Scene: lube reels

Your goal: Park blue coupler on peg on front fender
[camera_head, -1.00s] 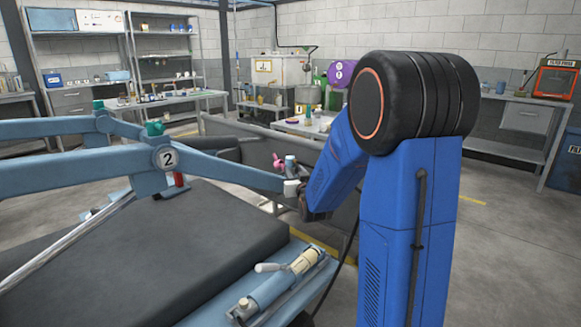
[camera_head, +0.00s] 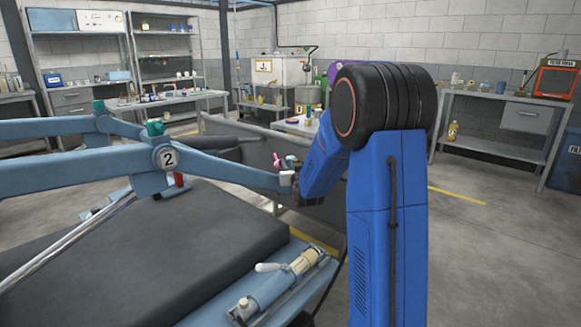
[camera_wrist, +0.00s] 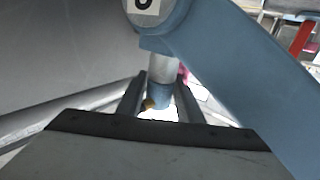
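In the wrist view, my gripper (camera_wrist: 160,100) has its two dark fingers apart, on either side of a short blue-grey cylindrical piece (camera_wrist: 161,93). A small orange-brown bit shows at its lower left. This piece may be the blue coupler. It lines up below a pale metal cylinder (camera_wrist: 163,68) under a blue lift arm. I cannot tell whether the fingers press on the piece or whether it joins the cylinder. In the head view, my gripper is small and partly hidden by my blue arm, close to the lift arm's end (camera_head: 268,179). I cannot make out the peg.
The blue lift arm (camera_wrist: 240,75) fills the right of the wrist view, close to my gripper. A pink part (camera_head: 278,161) shows near the arm's end. A dark platform (camera_head: 160,250) with a hand pump (camera_head: 285,275) lies front left. Open floor (camera_head: 490,265) is at right.

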